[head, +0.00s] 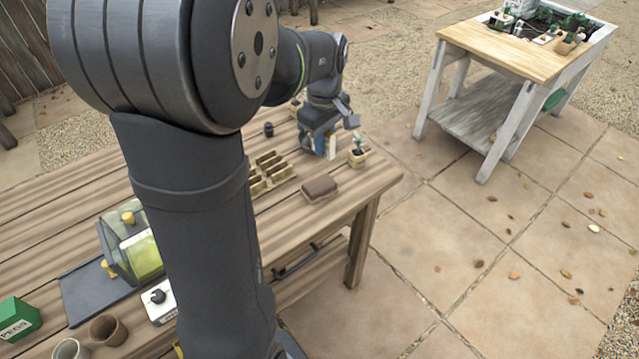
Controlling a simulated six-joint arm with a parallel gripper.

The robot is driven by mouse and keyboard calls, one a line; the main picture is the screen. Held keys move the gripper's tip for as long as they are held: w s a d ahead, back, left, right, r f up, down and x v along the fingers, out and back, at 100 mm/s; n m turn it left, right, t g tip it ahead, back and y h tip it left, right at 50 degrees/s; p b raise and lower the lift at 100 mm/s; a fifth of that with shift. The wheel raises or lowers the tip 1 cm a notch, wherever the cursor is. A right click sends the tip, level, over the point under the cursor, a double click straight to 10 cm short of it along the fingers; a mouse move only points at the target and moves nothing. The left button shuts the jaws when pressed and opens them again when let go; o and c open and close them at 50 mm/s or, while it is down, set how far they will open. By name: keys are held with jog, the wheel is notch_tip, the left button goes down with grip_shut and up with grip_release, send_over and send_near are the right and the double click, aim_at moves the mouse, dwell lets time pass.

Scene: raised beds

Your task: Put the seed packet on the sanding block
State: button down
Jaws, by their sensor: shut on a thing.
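The sanding block (320,188) appears to be the reddish-brown block lying flat near the right end of the wooden bench. My gripper (322,147) is above the bench behind the block, pointing down and apart from it. It is shut on a small pale, upright thing that seems to be the seed packet (332,146). Most of the packet is hidden by the gripper, and its print is too small to read. I cannot tell whether its lower edge touches the bench.
A divided wooden tray (270,171) lies left of the block. A green box (18,319) and brown pots (108,329) are at front left. Bare bench surrounds the block.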

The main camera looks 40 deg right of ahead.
jog(key=s+d+m, duration=0.2)
jog(key=s+d, duration=0.2)
jog(key=s, duration=0.3)
send_over(320, 184)
notch_tip(320, 184, down, 12)
jog(key=shift+w+f, duration=0.1)
jog(key=shift+f, duration=1.9)
jog(key=shift+f, duration=0.1)
jog(key=c, duration=1.4)
grip_release()
jog(key=shift+o, duration=0.2)
